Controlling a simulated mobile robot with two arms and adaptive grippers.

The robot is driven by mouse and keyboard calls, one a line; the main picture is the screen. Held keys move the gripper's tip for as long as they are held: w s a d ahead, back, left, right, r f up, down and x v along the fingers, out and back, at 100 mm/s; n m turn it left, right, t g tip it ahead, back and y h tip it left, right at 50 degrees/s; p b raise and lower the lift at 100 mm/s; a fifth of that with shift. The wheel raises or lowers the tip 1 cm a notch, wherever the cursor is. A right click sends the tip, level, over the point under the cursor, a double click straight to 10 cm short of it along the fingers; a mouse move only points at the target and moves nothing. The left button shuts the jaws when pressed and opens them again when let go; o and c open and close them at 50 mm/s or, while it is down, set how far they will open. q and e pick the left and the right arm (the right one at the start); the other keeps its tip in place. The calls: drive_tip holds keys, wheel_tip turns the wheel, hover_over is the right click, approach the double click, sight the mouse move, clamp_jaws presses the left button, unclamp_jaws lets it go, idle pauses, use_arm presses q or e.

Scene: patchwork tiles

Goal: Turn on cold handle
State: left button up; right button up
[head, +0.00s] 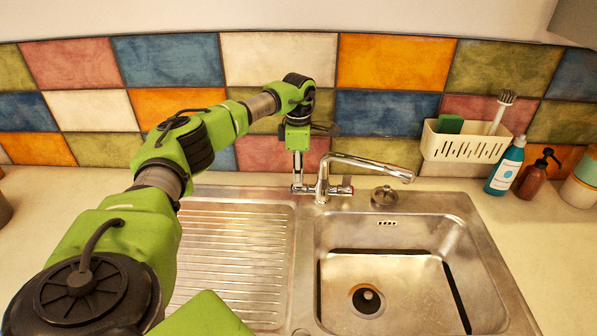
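A chrome tap (322,182) stands behind the sink, with its spout swung out to the right over the basin. It has a short handle on each side. The right handle (344,188) bears a red mark. The left handle (301,189), on the side away from the red mark, is small and partly hard to make out. My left gripper (297,165) hangs downward directly above or against the left handle. Its fingers are too small to tell open from shut, and contact is unclear. My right gripper is out of view.
The steel sink has a basin (390,265) at right and a ribbed drainboard (235,262) at left. A round strainer (385,197) sits right of the tap. The tiled wall is close behind.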

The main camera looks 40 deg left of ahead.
sight(298, 188)
use_arm(q)
drive_tip(key=shift+w+f, duration=0.1)
drive_tip(key=shift+c, duration=0.9)
clamp_jaws()
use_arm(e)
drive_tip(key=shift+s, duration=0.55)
use_arm(q)
drive_tip(key=shift+d, duration=0.1)
drive_tip(key=shift+s+d+f+t+y, duration=0.1)
drive_tip(key=shift+s+d+t+y, duration=0.1)
drive_tip(key=shift+s+t+y, duration=0.3)
drive_tip(key=shift+s+d+f+t+y+b, duration=0.1)
drive_tip(key=shift+d+f+t+y+b, duration=0.1)
drive_tip(key=shift+t+y+b, duration=0.35)
drive_tip(key=t+y+b, duration=0.1)
drive_tip(key=b, duration=0.2)
drive_tip(key=s+d+f+t+y+b, duration=0.1)
drive_tip(key=b, duration=0.2)
drive_tip(key=shift+s+t+b, duration=0.1)
drive_tip(key=shift+t+b, duration=0.25)
drive_tip(key=shift+b, duration=0.05)
drive_tip(key=shift+s+d+r+t+y+b, duration=0.15)
drive_tip(key=shift+s+d+t+y+b, duration=0.2)
drive_tip(key=shift+b, duration=0.65)
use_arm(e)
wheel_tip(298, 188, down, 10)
use_arm(q)
drive_tip(key=shift+w+a, duration=0.15)
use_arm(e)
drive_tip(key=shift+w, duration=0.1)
